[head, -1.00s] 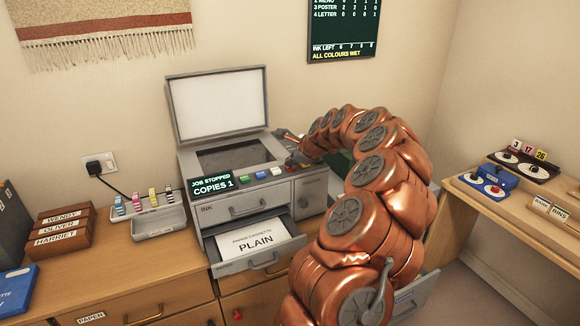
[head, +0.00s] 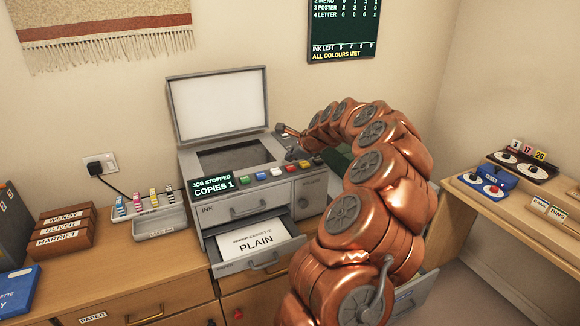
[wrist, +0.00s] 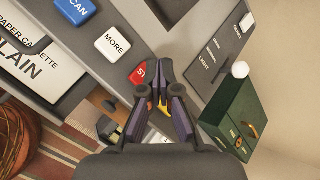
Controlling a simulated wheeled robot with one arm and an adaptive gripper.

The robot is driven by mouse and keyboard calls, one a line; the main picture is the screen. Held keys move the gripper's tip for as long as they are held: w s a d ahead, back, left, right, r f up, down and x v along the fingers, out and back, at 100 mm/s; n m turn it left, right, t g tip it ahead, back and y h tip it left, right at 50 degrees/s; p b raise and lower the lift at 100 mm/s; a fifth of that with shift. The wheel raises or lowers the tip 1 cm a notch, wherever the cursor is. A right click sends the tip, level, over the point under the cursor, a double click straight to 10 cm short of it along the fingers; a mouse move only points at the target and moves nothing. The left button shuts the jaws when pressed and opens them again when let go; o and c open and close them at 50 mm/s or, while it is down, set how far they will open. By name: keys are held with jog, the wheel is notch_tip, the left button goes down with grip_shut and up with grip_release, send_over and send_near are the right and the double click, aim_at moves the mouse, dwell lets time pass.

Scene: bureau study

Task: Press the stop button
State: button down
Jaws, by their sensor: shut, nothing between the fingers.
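The copier (head: 262,197) stands on the desk with its lid raised. Its front panel has a row of coloured buttons. The red stop button (head: 291,168) is in that row, right of the white button (head: 276,171). In the wrist view the red button (wrist: 137,76) shows "ST"; the rest is hidden behind my fingers. My gripper (wrist: 159,68) is shut and empty, its tips beside or over that button's right side; I cannot tell whether they touch. In the head view my gripper (head: 293,153) is small, just behind the button row. The display (head: 212,185) reads "JOB STOPPED COPIES 1".
The white MORE button (wrist: 112,42) and blue button (wrist: 75,10) lie near the red one. An open paper drawer (head: 258,246) marked PLAIN juts out below. A green cabinet (wrist: 238,115) is right of the copier. An ink tray (head: 153,215) is to the left.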

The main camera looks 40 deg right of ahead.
aim_at(291, 168)
jog(key=shift+r+p, duration=1.2)
jog(key=shift+r, duration=1.6)
jog(key=shift+a, duration=0.1)
